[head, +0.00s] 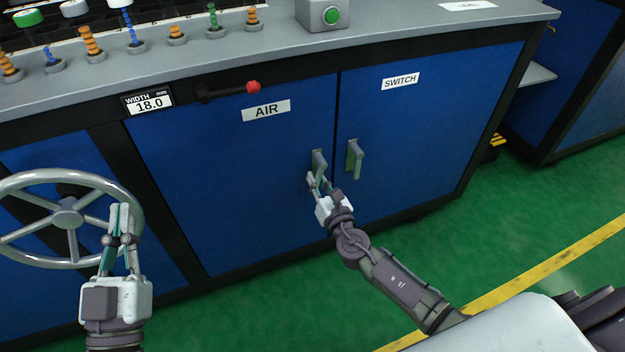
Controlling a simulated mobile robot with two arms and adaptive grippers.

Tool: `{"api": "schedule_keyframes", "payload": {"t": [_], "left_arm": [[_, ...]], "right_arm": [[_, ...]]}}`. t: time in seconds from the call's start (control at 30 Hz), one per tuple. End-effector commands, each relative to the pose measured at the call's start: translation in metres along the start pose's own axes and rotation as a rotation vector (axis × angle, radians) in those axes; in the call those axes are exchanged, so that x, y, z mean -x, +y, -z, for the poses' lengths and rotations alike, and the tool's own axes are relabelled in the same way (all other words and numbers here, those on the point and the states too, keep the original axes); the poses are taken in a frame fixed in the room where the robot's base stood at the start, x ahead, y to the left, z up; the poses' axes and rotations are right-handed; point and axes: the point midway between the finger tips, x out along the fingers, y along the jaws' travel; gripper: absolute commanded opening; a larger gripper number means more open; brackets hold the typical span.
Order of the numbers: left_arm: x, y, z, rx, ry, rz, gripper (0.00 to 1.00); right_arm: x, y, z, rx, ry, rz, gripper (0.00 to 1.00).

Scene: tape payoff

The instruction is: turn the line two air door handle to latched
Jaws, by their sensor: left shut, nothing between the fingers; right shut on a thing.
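The blue door labelled AIR (232,180) is closed on the cabinet front. Its grey handle (319,160) is near the door's right edge. Its upper part shows, and my gripper covers the lower part, so its exact angle is hard to tell. My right gripper (315,180) is shut on this handle, reaching up from below. My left gripper (122,210) is shut and empty, in front of the right rim of a grey handwheel (68,219). I cannot tell whether it touches the rim.
The SWITCH door (430,130) with its own grey handle (355,158) is just right of the AIR handle. A red-tipped lever (252,87) and a width display (149,102) are above. A green button box (323,14) stands on the worktop. Green floor is clear at right.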

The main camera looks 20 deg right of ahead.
Motion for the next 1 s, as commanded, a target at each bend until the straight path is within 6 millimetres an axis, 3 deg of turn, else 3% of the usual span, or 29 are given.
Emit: {"api": "schedule_keyframes", "payload": {"t": [0.4,1.0], "left_arm": [[0.003,-0.004,-0.022,-0.005,-0.134,0.007,0.0],[0.004,-0.004,-0.027,-0.007,-0.164,0.01,0.0]], "right_arm": [[0.001,-0.013,-0.001,0.228,0.003,0.0,0.0],[0.001,-0.015,-0.001,0.277,0.002,0.0,0.0]]}}
